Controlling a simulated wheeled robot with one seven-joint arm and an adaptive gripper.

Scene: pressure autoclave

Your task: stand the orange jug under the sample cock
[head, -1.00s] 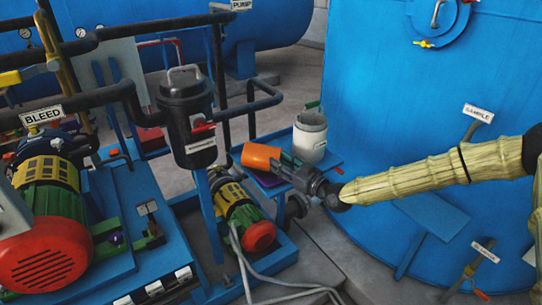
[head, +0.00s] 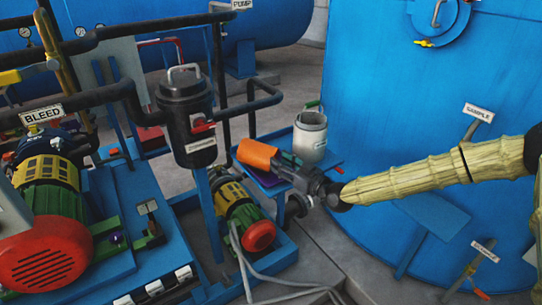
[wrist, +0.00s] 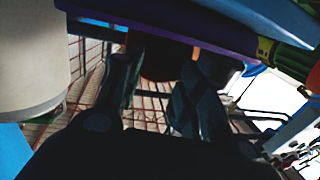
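The orange jug (head: 257,153) lies tilted at the tip of my gripper (head: 283,168), over the small blue table. My gripper reaches it from the right, and its fingers appear closed around it. In the wrist view the two dark fingers (wrist: 165,85) stand either side of a dim orange-brown surface (wrist: 165,60), mostly hidden in shadow. The sample cock (head: 470,131) sticks out of the big blue tank at the right, under a SAMPLE label (head: 478,112). A blue shelf (head: 435,214) is below it, partly behind my arm.
A black vessel (head: 187,115) and a pump (head: 240,215) stand left. A lower cock (head: 468,272) is at the bottom right.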

